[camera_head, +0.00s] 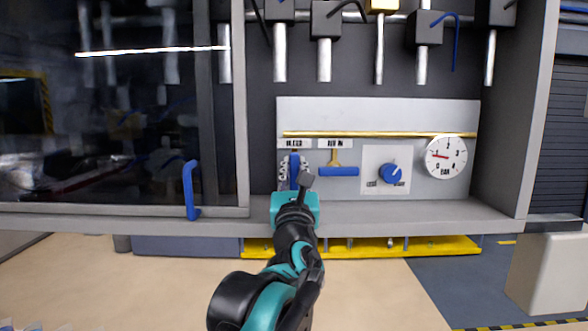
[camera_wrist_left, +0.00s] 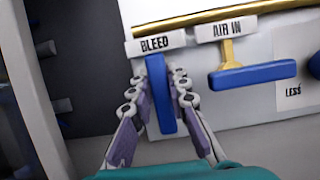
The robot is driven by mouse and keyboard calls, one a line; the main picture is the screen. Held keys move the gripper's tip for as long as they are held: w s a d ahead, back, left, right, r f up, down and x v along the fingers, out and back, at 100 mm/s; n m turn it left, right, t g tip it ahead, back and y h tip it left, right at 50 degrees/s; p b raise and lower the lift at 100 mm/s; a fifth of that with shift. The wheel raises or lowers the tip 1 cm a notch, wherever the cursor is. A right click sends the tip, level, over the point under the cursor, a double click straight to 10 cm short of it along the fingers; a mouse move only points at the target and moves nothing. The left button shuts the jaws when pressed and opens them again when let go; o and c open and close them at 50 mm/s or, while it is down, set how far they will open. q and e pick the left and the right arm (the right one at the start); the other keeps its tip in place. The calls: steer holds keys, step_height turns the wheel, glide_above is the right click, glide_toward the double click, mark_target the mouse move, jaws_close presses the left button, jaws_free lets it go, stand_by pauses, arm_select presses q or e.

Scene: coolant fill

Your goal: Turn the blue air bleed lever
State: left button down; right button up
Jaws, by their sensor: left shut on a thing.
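The blue bleed lever (camera_head: 295,171) hangs upright under the "BLEED" label on the grey panel (camera_head: 400,112). In the left wrist view the lever (camera_wrist_left: 160,95) points straight down between the two fingers. My left gripper (camera_head: 293,166) is at the lever, one finger on each side. In the left wrist view the left gripper (camera_wrist_left: 159,92) is shut on the lever, with its fingertips near the lever's upper part. My right gripper is not in either view.
Right of the bleed lever, the blue "AIR IN" lever (camera_head: 338,171) lies horizontal. Further right are a blue knob (camera_head: 390,173) and a round gauge (camera_head: 446,157). A glass door with a blue handle (camera_head: 190,190) stands left. A grey ledge (camera_head: 400,210) runs below the panel.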

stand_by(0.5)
arm_select(q)
steer(key=c, duration=1.4)
jaws_free()
steer(key=shift+c, duration=0.2)
steer(key=v, duration=1.2)
steer(key=shift+f, duration=0.1)
